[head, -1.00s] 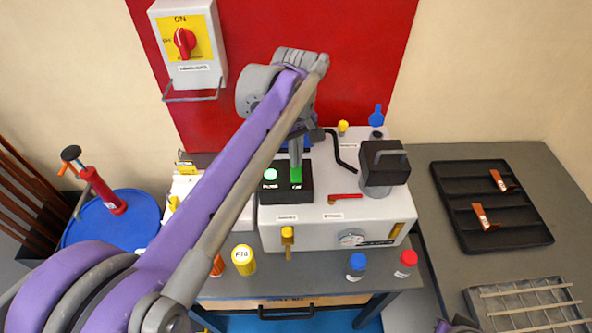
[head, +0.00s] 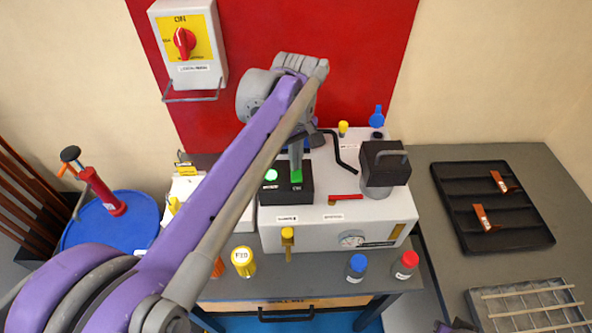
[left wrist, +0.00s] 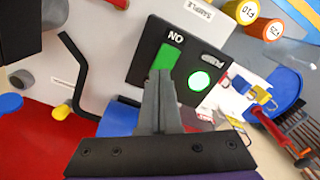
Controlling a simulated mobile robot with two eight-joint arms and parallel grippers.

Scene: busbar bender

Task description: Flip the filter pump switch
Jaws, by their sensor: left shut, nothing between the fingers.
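The filter pump switch is a green rocker (head: 296,176) on a black box (head: 300,196) with a lit round green lamp (head: 270,175) beside it. The box sits on the white-grey machine (head: 345,225). My left gripper (head: 296,163) is shut and empty, pointing down with its tips at the far end of the rocker. In the left wrist view, the rocker (left wrist: 168,57) lies just past the closed fingertips (left wrist: 161,80), with the "ON" label by its far end and the lit lamp (left wrist: 199,81) to its right. I cannot tell whether the tips touch the rocker.
A red lever (head: 346,197) and a black block with a handle (head: 385,165) stand right of the box. Capped bottles (head: 357,266) line the bench front. A blue drum (head: 110,225) is at left, a black tray (head: 492,205) at right.

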